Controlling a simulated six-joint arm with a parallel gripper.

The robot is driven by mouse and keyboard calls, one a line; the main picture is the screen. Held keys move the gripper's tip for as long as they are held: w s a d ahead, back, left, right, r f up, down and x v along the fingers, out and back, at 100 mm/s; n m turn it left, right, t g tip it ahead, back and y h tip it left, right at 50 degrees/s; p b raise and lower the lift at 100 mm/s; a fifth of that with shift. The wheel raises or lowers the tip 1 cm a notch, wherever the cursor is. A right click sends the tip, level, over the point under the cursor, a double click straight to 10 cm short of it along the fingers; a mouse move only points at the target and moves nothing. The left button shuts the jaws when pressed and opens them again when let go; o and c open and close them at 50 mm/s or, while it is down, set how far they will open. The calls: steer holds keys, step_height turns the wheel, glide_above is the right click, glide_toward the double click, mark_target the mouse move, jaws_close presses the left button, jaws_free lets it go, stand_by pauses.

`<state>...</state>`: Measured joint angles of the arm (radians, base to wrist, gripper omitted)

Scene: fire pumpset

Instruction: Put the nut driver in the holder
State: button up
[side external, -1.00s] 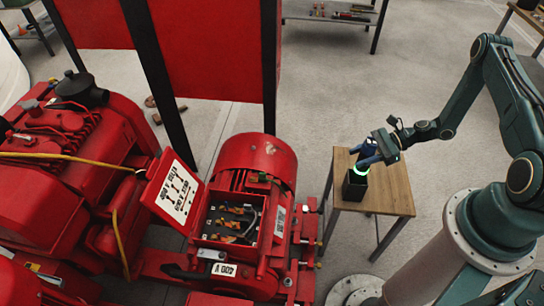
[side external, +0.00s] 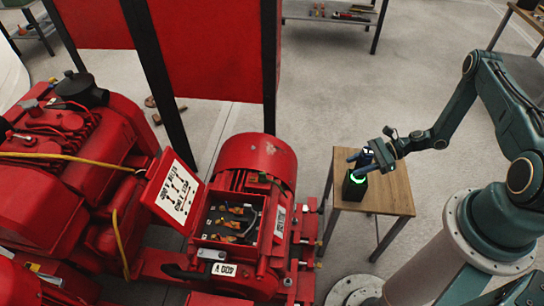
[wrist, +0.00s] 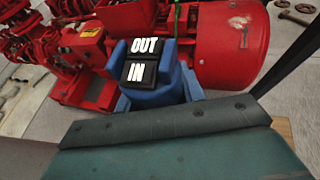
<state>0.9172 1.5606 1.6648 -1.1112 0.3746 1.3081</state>
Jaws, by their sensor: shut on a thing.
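The holder (side external: 353,191) is a small black box on the wooden table in the side external view. A bright green ring glows at its mouth; I cannot tell whether the ring belongs to the holder or the tool. My gripper (side external: 364,157) is just above the holder, shut on the blue nut driver (side external: 367,154), which is mostly hidden by the fingers.
The wooden table (side external: 393,193) is clear to the right of the holder. A red motor (side external: 262,160) with an open terminal box (side external: 230,221) stands to the left. A red panel with black posts (side external: 223,55) stands behind it. The floor beyond the table is free.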

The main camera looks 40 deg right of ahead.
steer(key=shift+f, duration=0.1)
steer(key=o, duration=1.1)
steer(key=v, duration=0.7)
steer(key=shift+s+d+r, duration=0.1)
steer(key=shift+d+r, duration=0.1)
steer(key=shift+r, duration=0.05)
